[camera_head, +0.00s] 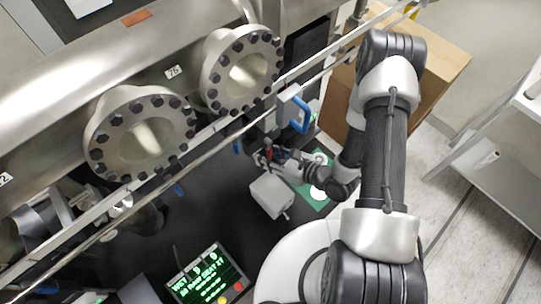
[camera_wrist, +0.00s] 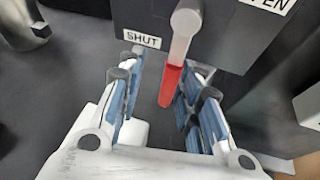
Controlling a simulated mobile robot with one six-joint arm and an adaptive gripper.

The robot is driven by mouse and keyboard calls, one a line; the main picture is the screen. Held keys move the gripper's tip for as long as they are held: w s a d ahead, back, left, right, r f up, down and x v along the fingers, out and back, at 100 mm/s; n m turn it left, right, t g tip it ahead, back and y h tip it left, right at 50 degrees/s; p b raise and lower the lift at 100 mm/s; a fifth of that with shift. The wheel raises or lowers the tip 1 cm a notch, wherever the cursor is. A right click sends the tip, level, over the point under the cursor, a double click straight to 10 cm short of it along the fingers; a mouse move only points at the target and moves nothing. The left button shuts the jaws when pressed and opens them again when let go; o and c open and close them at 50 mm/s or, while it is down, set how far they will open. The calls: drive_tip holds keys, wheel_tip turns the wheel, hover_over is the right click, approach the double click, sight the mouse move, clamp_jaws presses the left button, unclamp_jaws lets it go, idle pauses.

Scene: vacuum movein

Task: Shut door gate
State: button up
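The gate lever (camera_wrist: 170,84) has a pale upper part and a red grip. It hangs from a dark box (camera_wrist: 225,35), its tip pointing down and slightly left in the wrist view. A SHUT label (camera_wrist: 142,39) is left of the lever, and a partly cut-off OPEN label (camera_wrist: 275,4) is at upper right. My gripper (camera_wrist: 168,80) is open, with its blue-padded fingers on either side of the red grip and gaps visible on both sides. In the head view my gripper (camera_head: 272,158) is beside a small red part, too small to make out clearly.
A blue handle (camera_head: 300,115) on a grey block is just above my gripper. Long metal rails (camera_head: 190,150) cross in front of large bolted flanges (camera_head: 140,135). A lit green display (camera_head: 208,275) is at lower left. A cardboard box (camera_head: 440,60) and a metal shelf (camera_head: 490,140) are at right.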

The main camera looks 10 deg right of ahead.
drive_tip(key=v, duration=1.2)
drive_tip(key=shift+s, duration=0.1)
